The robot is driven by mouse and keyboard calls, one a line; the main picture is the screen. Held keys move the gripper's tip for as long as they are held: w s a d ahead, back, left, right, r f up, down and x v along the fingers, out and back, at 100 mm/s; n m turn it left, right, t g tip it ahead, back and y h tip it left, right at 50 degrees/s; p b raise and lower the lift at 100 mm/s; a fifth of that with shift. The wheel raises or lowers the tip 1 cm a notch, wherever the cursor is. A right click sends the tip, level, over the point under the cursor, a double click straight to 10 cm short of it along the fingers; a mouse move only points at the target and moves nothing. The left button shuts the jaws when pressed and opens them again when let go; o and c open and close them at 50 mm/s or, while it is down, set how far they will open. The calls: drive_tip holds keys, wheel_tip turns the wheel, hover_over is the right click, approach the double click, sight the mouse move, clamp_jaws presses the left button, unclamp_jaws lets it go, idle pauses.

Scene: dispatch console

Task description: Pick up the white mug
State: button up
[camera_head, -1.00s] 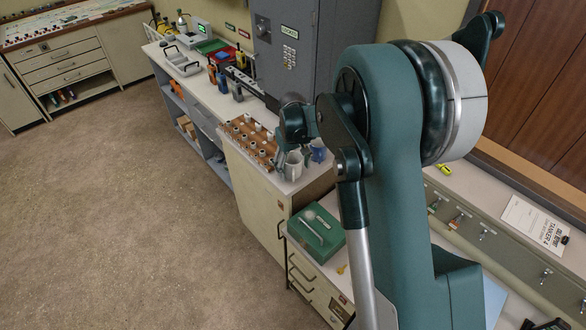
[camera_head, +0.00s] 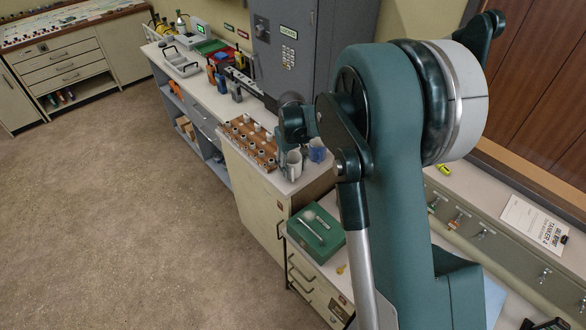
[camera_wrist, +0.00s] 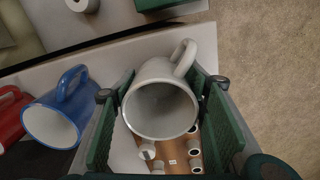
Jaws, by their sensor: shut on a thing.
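The white mug (camera_wrist: 160,98) is between the two green finger pads of my gripper (camera_wrist: 162,88) in the wrist view. My gripper is shut on its sides, with the mug's open mouth facing the camera and its handle at the upper right. In the head view the white mug (camera_head: 292,164) shows at the near end of the cabinet top, below my gripper (camera_head: 291,152). I cannot tell whether its base touches the surface.
A blue mug (camera_head: 317,151) stands just right of the white mug; it also shows in the wrist view (camera_wrist: 58,116), with a red mug (camera_wrist: 11,117) beyond it. A wooden rack of stamps (camera_head: 247,141) is close by on the left. A green box (camera_head: 317,230) sits on the lower counter.

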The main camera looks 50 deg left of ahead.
wheel_tip(320, 180, up, 10)
drive_tip(key=shift+f+b, duration=0.15)
drive_tip(key=shift+b, duration=0.2)
